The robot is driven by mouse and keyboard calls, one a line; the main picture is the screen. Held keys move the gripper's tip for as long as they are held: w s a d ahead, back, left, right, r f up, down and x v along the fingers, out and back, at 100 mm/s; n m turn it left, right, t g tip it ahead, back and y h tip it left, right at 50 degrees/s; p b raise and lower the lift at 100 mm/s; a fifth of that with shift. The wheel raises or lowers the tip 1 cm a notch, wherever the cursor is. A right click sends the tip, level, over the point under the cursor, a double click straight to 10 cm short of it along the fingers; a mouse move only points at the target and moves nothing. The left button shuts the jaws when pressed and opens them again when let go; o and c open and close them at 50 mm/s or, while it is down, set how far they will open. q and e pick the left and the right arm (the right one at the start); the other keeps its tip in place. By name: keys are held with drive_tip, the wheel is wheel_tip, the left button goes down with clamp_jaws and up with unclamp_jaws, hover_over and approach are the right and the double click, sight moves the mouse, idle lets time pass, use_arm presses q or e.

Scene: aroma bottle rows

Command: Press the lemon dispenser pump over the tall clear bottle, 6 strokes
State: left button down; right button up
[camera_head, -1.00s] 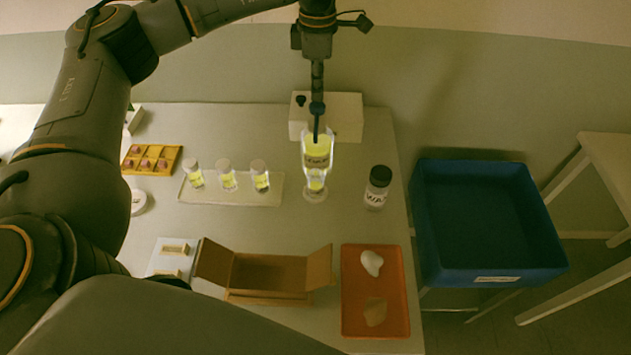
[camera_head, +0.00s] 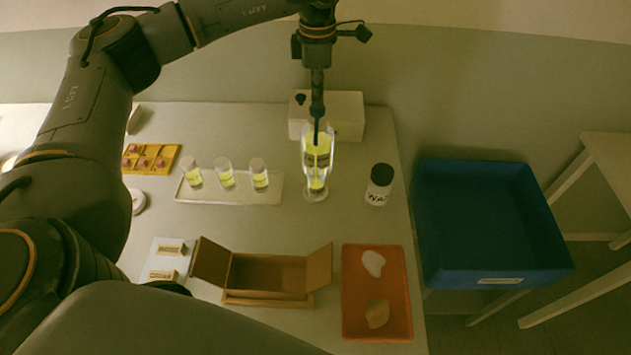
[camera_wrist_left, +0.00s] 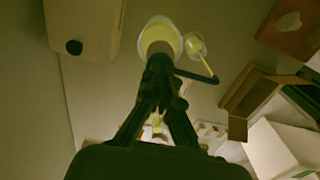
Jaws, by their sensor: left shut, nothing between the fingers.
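The lemon dispenser (camera_head: 318,158) is a clear vessel with yellow liquid and a dark label, near the table's back edge. Its dark pump top lies under my left gripper (camera_head: 317,100), which is shut, empty and pointing down at it; whether they touch is hard to tell. A clear bottle (camera_head: 316,193) with yellow liquid overlaps the dispenser's lower part in the head view. In the left wrist view, the gripper (camera_wrist_left: 160,75) covers part of the yellow dispenser (camera_wrist_left: 160,36). A dark bent spout (camera_wrist_left: 202,77) extends right, near a smaller round clear vessel (camera_wrist_left: 195,45). My right gripper is not in view.
A white box (camera_head: 345,112) stands behind the dispenser and a black-capped bottle (camera_head: 379,186) to its right. Several small yellow vials stand on a tray (camera_head: 230,199) at left. An open carton (camera_head: 268,275) and orange tray (camera_head: 377,325) lie in front; a blue bin (camera_head: 500,265) is right.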

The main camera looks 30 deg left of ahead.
use_arm(q)
drive_tip(key=shift+f, duration=0.15)
drive_tip(key=shift+r+p, duration=1.05)
drive_tip(key=shift+r, duration=0.6)
drive_tip(key=shift+f, duration=0.1)
drive_tip(key=shift+f+b, duration=1)
drive_tip(key=shift+f, duration=0.55)
drive_tip(key=shift+r+p, duration=1.05)
drive_tip(key=shift+r, duration=0.6)
drive_tip(key=shift+r, duration=0.1)
wheel_tip(320, 180, up, 6)
drive_tip(key=p, duration=0.4)
